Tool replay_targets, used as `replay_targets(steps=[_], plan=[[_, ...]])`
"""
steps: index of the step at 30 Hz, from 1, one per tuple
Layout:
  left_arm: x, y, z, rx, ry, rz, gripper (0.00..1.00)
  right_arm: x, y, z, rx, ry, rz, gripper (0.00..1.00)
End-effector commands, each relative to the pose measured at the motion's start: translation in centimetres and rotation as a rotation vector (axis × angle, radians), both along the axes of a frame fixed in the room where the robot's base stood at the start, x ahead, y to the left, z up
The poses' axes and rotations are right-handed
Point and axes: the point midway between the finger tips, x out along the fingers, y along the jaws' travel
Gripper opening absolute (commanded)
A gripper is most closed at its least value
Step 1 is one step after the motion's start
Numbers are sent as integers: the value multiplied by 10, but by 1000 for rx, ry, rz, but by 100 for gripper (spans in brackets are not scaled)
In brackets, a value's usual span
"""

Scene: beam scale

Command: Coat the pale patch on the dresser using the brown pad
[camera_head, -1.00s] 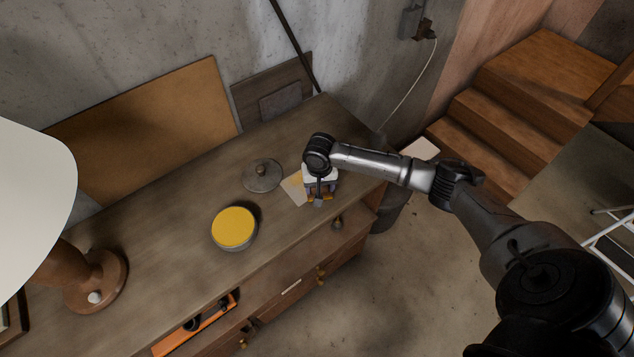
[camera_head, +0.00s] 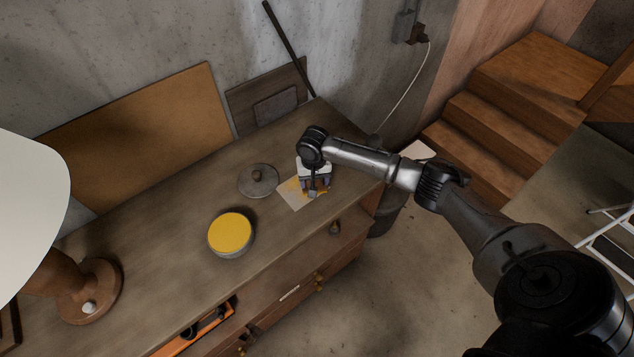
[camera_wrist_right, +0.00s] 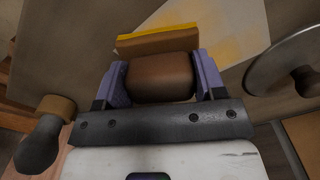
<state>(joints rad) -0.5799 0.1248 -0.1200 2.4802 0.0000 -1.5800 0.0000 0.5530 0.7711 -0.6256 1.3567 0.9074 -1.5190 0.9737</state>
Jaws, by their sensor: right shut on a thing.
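The pale patch (camera_head: 293,199) lies on the dresser (camera_head: 190,210) top near its right end, with yellow-orange smears on part of it; the patch also shows in the right wrist view (camera_wrist_right: 225,28). My right gripper (camera_head: 314,188) is over the patch's right side. In the right wrist view my right gripper (camera_wrist_right: 160,82) is shut on the brown pad (camera_wrist_right: 160,77), which has a brown rounded grip and a yellow-coated edge. The pad's underside is hidden, so I cannot tell whether it touches the patch. My left gripper is not in view.
An open round tin (camera_head: 230,234) of yellow stuff stands left of the patch. A grey lid (camera_head: 258,181) with a knob lies behind it. A lamp (camera_head: 80,285) stands at left. An open drawer (camera_head: 205,330) juts from the front. A dark bin (camera_head: 385,215) stands right.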

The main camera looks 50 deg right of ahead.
Motion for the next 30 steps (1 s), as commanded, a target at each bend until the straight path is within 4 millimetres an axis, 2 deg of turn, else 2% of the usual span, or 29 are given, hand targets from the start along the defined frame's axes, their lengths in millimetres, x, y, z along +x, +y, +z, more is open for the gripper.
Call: replay_targets(steps=[13,23,30], plan=[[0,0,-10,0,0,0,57,29,-5,-1,0,-1,-1,45],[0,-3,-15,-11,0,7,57,40,-8,-1,0,0,-1,45],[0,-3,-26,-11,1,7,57,59,-11,-1,1,-2,-1,45]])
